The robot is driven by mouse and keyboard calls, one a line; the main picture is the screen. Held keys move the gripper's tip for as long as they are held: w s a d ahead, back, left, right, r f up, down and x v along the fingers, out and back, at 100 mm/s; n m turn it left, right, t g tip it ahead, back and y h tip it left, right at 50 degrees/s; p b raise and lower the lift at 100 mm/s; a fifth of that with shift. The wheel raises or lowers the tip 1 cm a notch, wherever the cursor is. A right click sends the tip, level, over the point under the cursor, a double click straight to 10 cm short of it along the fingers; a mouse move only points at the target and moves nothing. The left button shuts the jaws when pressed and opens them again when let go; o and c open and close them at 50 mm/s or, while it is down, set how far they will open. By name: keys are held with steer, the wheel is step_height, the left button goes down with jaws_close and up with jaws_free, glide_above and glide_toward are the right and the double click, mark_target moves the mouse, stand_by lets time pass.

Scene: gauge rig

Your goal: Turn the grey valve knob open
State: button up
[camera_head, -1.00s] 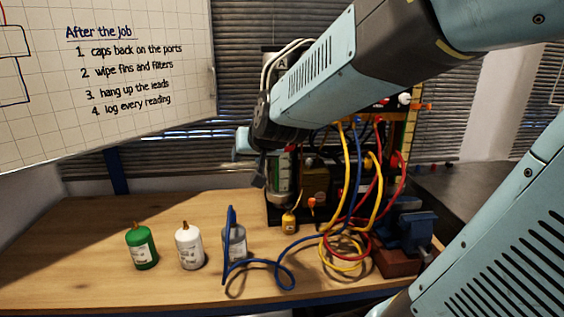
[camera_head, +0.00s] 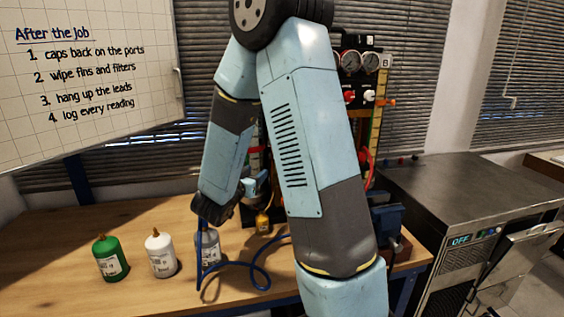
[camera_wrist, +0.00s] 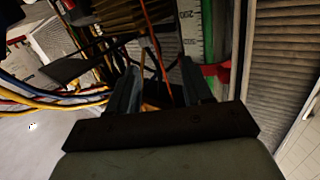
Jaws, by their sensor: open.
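I cannot make out a grey valve knob in either view. My arm covers much of the gauge rig (camera_head: 360,42) in the head view. Its visible upper right part carries round gauges, a red knob (camera_head: 349,96) and a pale, whitish knob (camera_head: 369,95). In the wrist view my gripper (camera_wrist: 160,75) is open. Orange and dark leads show beyond and between its fingers, with nothing clearly held. A white scale (camera_wrist: 190,28) marked 200 is just beyond them.
A green bottle (camera_head: 110,260), a white bottle (camera_head: 160,254) and a grey bottle (camera_head: 209,246) stand on the wooden bench (camera_head: 50,275). A blue hose (camera_head: 245,266) loops beside them. A blue vise (camera_head: 388,218) is at right. A steel cabinet (camera_head: 440,200) stands beyond it.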

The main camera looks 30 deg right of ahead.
steer(key=shift+g+h, duration=0.4)
steer(key=shift+h, duration=0.3)
steer(key=x, duration=0.4)
steer(key=s+x, duration=0.1)
steer(key=x, duration=0.4)
steer(key=d+x, duration=0.1)
steer(key=x, duration=0.3)
steer(key=shift+d+f, duration=0.3)
steer(key=shift+f, duration=0.1)
steer(key=shift+c, duration=0.5)
steer(key=c, duration=0.8)
